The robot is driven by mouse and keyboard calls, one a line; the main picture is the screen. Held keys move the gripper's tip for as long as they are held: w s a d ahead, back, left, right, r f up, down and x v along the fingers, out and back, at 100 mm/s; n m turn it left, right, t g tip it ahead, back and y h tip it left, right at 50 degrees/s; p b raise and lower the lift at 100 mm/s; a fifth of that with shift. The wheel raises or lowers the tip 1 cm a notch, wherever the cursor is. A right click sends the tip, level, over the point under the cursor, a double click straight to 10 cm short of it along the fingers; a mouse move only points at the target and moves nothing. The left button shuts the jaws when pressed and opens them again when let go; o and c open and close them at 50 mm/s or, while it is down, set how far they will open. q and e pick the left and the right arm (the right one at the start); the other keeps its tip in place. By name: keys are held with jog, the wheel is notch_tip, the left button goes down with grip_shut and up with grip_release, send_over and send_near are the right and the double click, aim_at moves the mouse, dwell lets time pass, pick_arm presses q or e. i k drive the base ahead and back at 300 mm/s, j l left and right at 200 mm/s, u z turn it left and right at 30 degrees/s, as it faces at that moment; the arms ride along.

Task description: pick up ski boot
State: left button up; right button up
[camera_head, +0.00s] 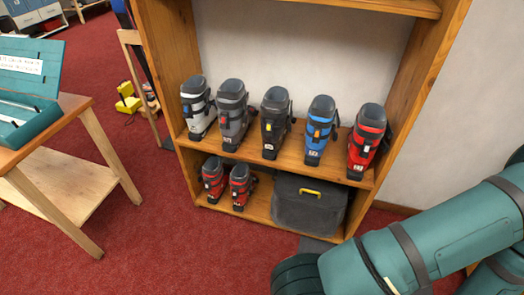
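Several ski boots stand upright in a row on the middle shelf of a wooden shelf unit. From left to right they are a white and grey boot (198,107), a grey boot (232,112), a black boot (275,122), a blue boot (320,130) and a red boot (367,139). Two smaller red boots, a left one (214,179) and a right one (240,186), stand on the bottom shelf. Which boot the task means cannot be told. Neither of my grippers is in view.
A dark grey case (308,207) with a yellow handle fills the bottom shelf's right side. A wooden table (70,112) with an open teal box (25,125) stands left. Red carpet (175,250) is clear before the shelves.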

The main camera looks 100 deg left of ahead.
aim_at(275, 104)
jog(key=u, duration=3)
